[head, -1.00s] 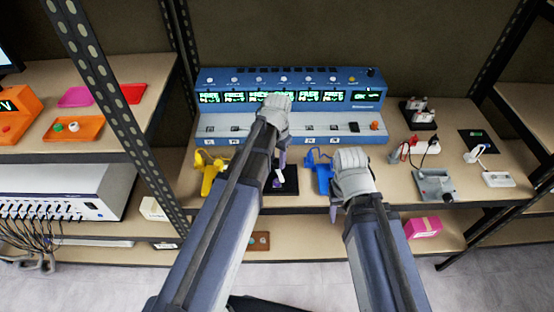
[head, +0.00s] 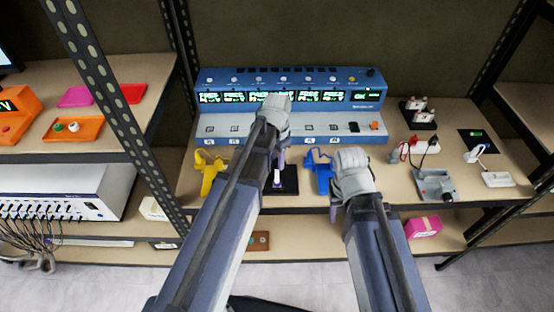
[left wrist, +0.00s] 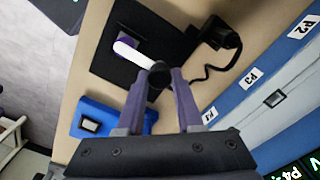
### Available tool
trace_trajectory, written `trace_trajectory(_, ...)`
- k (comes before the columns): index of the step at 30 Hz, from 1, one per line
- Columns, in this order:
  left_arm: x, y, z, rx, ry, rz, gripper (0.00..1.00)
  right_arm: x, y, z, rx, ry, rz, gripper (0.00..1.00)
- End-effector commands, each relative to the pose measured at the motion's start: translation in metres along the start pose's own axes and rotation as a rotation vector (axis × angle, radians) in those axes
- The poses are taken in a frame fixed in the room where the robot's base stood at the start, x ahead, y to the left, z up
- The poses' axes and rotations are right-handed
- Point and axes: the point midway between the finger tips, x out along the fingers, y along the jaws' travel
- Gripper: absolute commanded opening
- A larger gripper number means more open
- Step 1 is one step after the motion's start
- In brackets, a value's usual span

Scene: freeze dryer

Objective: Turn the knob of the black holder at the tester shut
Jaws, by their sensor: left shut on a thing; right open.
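The black holder (head: 290,186) is a flat black base on the shelf in front of the blue tester (head: 300,127). In the left wrist view the same base (left wrist: 110,68) carries a purple piece (left wrist: 125,47) with a white bar across it. My left gripper (head: 279,166) is over the holder, partly hidden by my own arm. In the left wrist view its purple fingers (left wrist: 159,82) are shut on a small round black knob (left wrist: 159,73) at the end of the white bar. My right gripper (head: 333,212) is open and empty, in front of the blue holder.
A yellow holder (head: 211,170) stands left of the black one and a blue holder (head: 317,171) right of it. A black block (left wrist: 222,36) with a cable is beside the base. A grey box (head: 434,187) and white devices stand farther right.

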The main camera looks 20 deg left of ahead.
Motion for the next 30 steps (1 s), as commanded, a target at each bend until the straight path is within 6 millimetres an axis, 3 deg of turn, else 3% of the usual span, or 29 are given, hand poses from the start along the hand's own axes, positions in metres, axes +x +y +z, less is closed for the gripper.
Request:
trace_trajectory(3, 0.000, 0.000, 0.000, 0.001, 0.000, 0.000, 0.00, 0.000, 0.000, 0.000, 0.000, 0.000, 0.000, 0.50)
trace_trajectory(4, 0.000, 0.000, 0.000, 0.001, 0.000, 0.000, 0.39, 0.000, 0.000, 0.000, 0.000, 0.000, 0.000, 0.50)
trace_trajectory(11, 0.000, 0.000, 0.000, 0.000, 0.000, 0.000, 0.64, 0.000, 0.000, 0.000, 0.000, 0.000, 0.000, 0.50)
trace_trajectory(22, -0.003, 0.000, 0.000, -0.001, 0.000, 0.000, 0.65, -0.003, 0.000, 0.000, 0.000, 0.000, 0.000, 0.50)
trace_trajectory(30, -0.026, 0.000, 0.000, -0.001, 0.000, 0.000, 0.65, -0.026, 0.003, 0.002, 0.000, 0.000, 0.000, 0.50)
